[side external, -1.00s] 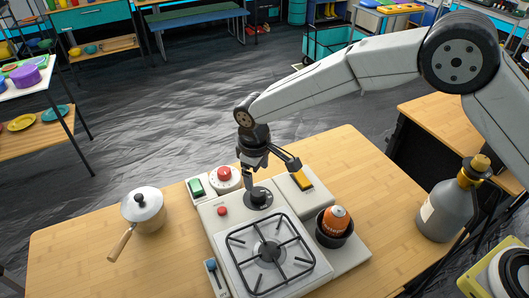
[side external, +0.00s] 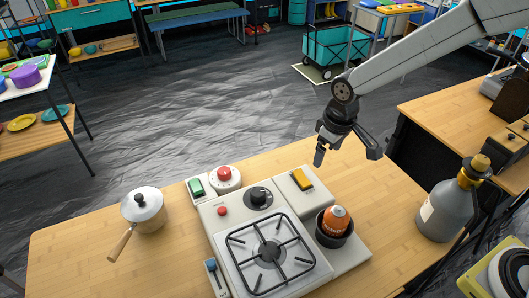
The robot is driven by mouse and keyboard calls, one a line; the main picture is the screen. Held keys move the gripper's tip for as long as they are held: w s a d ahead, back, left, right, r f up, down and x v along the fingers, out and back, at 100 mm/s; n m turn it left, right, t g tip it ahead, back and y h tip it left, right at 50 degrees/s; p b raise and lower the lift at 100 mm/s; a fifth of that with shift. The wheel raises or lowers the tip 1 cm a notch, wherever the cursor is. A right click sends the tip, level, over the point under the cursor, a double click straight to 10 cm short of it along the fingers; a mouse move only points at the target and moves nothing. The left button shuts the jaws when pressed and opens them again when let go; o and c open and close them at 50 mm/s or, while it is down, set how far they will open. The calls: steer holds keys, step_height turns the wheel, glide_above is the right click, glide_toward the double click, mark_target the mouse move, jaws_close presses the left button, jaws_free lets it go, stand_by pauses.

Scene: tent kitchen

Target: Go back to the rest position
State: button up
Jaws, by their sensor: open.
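My gripper (side external: 344,158) hangs in the air above the back right part of the stove unit, near the far edge of the table. Its fingers are apart and nothing shows between them. The stove (side external: 207,222) stands on the wooden table (side external: 75,262). Its black knob (side external: 258,195), yellow switch (side external: 301,180), green switch (side external: 196,187) and red button on a round dial (side external: 225,174) all show clear of my gripper.
A lidded pot (side external: 144,212) stands left of the stove. An orange-topped item (side external: 336,219) sits in a black cup on the stove's right. A grey gas bottle (side external: 437,213) stands at the table's right. The space above the burner grate (side external: 268,253) is clear.

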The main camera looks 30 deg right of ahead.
steer(key=s+d+r+m+t, duration=0.1)
steer(key=s+d+m, duration=0.2)
steer(key=s+d, duration=0.7)
steer(key=s, duration=0.4)
steer(key=shift+d+m, duration=0.4)
